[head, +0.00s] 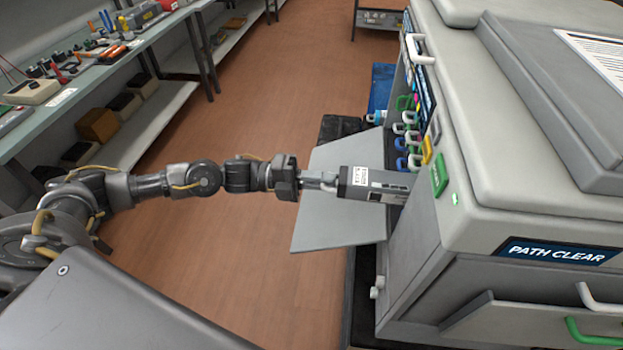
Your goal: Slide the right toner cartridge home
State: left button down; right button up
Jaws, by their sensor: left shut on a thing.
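A grey toner cartridge (374,184) with a white label sticks out of the open side of the large grey printer (475,150). Its far end is hidden inside the printer. My left gripper (325,182) is shut on the near end of the cartridge and holds it roughly level above the open grey door flap (322,224). Blue, white and green handles (410,140) show in the opening beyond the cartridge. My right gripper is not in view.
A workbench (130,50) with tools and boxes runs along the upper left. A printer display reads "PATH CLEAR" (557,252). A drawer front with a green handle (592,333) is at the lower right. The wooden floor (250,100) between bench and printer is clear.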

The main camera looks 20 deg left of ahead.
aim_at(404, 191)
pick_arm(q)
jog(key=shift+f+b+x, duration=0.2)
jog(key=shift+b+x, duration=0.25)
jog(key=shift+x, duration=2.45)
jog(key=shift+f+b+x, duration=0.2)
jog(key=shift+b+x, duration=0.25)
jog(key=shift+x, duration=2.5)
jog(key=shift+f+b+x, duration=0.2)
jog(key=shift+b+x, duration=0.25)
jog(key=shift+x, duration=2.45)
jog(key=c, duration=1.4)
grip_release()
jog(key=shift+o, duration=0.3)
jog(key=shift+f, duration=0.1)
jog(key=o, duration=0.3)
jog(key=shift+o, duration=0.2)
